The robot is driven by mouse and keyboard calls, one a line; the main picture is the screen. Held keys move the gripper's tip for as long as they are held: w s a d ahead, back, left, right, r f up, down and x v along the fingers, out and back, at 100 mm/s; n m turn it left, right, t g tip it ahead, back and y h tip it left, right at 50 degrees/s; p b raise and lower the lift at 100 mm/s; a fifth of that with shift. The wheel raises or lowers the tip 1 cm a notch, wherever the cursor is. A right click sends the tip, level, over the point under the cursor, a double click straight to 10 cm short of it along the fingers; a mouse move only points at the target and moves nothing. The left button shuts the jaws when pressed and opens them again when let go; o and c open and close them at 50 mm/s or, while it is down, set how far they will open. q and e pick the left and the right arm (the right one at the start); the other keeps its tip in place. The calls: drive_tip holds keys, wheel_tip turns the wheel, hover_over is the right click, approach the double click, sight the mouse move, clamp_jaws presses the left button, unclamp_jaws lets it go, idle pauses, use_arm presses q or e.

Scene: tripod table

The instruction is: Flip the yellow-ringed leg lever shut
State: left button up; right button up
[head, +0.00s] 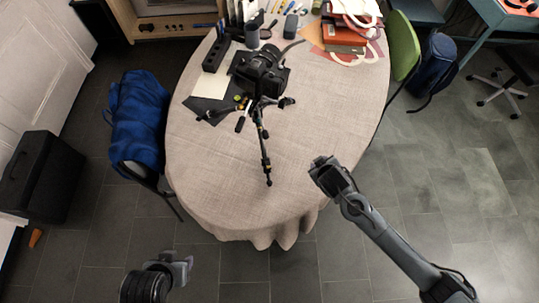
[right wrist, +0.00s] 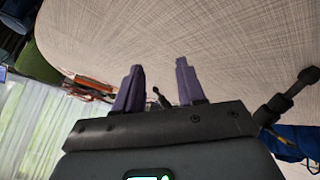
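A black tripod (head: 265,150) with a camera (head: 262,72) on top stands on the round table. Small yellow marks show around its legs, one by the left leg (head: 238,98); which lever has the yellow ring, and its position, are too small to tell. My right gripper (head: 320,165) is over the table's right front, apart from the tripod. In the right wrist view its two purple fingers (right wrist: 158,68) are spread with nothing held. A dark rod tip (right wrist: 158,95) shows beyond them and a dark leg-like part (right wrist: 285,98) at the right. My left gripper (head: 180,265) is open and empty, off the table's front.
The table (head: 215,170) has a cream cloth and clear room in front of the tripod. A chair with a blue jacket (head: 138,115) is at left, a green chair (head: 403,45) at right.

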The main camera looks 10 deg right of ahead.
drive_tip(key=s+a+r+m+g+p, duration=0.35)
drive_tip(key=a+r+p, duration=0.25)
drive_tip(key=a+p, duration=0.2)
drive_tip(key=y+p, duration=0.2)
drive_tip(key=p, duration=0.5)
approach(269, 168)
drive_tip(key=shift+m, duration=0.25)
drive_tip(key=b+x, duration=0.1)
drive_tip(key=x, duration=0.6)
drive_tip(key=shift+s+d+b, duration=0.1)
drive_tip(key=shift+b, duration=0.25)
drive_tip(key=shift+f, duration=0.55)
use_arm(q)
wheel_tip(269, 168, up, 16)
drive_tip(key=shift+f, duration=0.2)
use_arm(e)
drive_tip(key=shift+w+f, duration=0.15)
drive_tip(key=shift+w, duration=0.15)
use_arm(q)
drive_tip(key=shift+d, duration=0.15)
use_arm(e)
drive_tip(key=shift+c, duration=0.4)
clamp_jaws()
